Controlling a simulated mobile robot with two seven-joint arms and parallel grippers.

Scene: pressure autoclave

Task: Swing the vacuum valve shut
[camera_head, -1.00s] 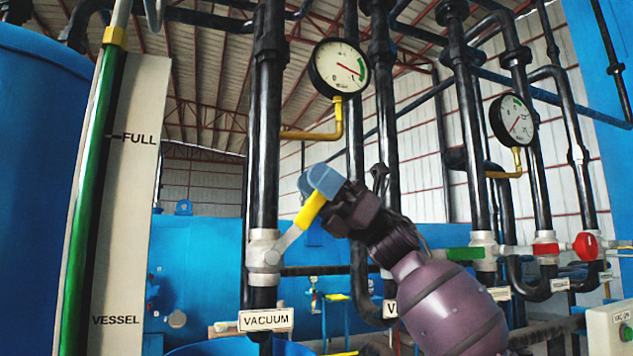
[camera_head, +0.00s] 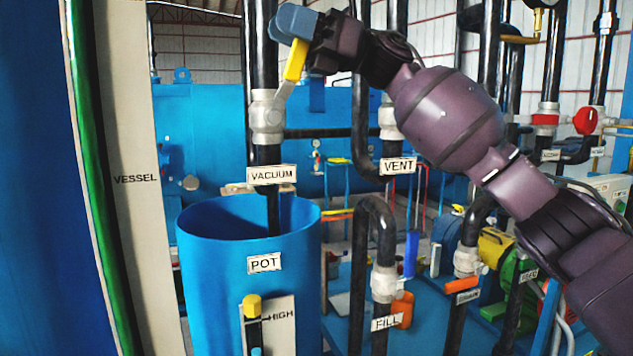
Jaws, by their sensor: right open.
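The vacuum valve has a pale grey body (camera_head: 266,118) on a black vertical pipe, above the VACUUM label (camera_head: 272,175). Its lever with a yellow grip (camera_head: 296,60) points up and slightly right, at a steep slant to the pipe. My right gripper (camera_head: 296,24), with blue-grey fingers, is open at the upper end of the lever. The fingers cover the lever's tip, and I cannot tell whether they touch it. My right arm comes in from the lower right. My left gripper is not in view.
A blue pot (camera_head: 205,270) stands below the valve. The VENT pipe label (camera_head: 398,166) is to the right, behind my arm. FILL (camera_head: 385,323) and drain pipes stand lower right. A tall blue vessel with a green sight tube (camera_head: 90,200) fills the left edge.

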